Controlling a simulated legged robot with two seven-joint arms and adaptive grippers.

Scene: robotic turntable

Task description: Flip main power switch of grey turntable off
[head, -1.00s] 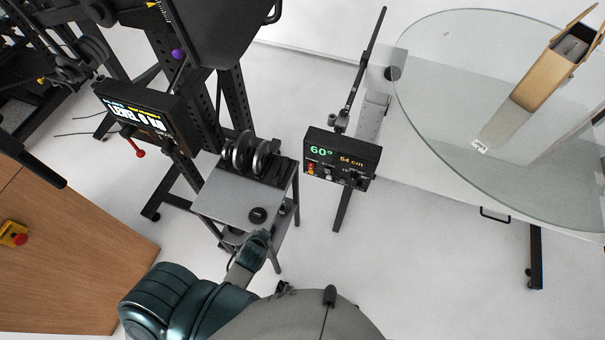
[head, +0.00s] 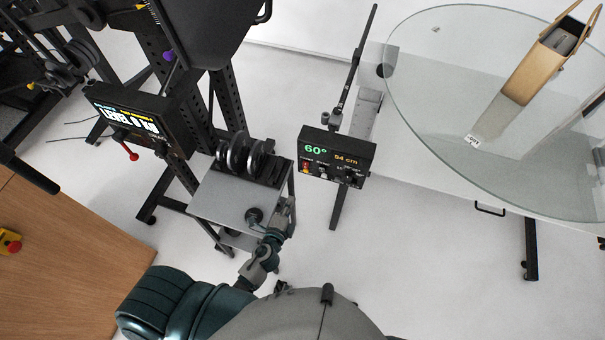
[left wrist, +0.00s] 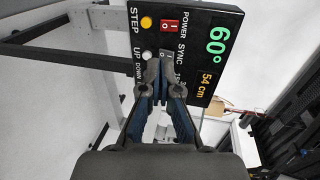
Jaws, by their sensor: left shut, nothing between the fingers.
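The black control box (head: 337,157) stands at the centre of the head view and shows 60° and 54 cm. Its red power switch (head: 306,168) is at the lower left of its face. In the left wrist view, the red rocker power switch (left wrist: 169,24) sits by the label POWER, beside a yellow STEP button (left wrist: 146,22). My left gripper (head: 290,203) is below and left of the box in the head view, apart from it. In the left wrist view my left gripper (left wrist: 161,75) is shut and empty, its fingertips overlapping the lower labels. My right gripper is not seen.
A round glass plate (head: 440,130) with a tall brown box (head: 537,68) is at the right. A grey stand (head: 215,203) with dark discs (head: 240,152) is left of my left gripper. Another display box (head: 135,118) is at the left. White floor is clear below the control box.

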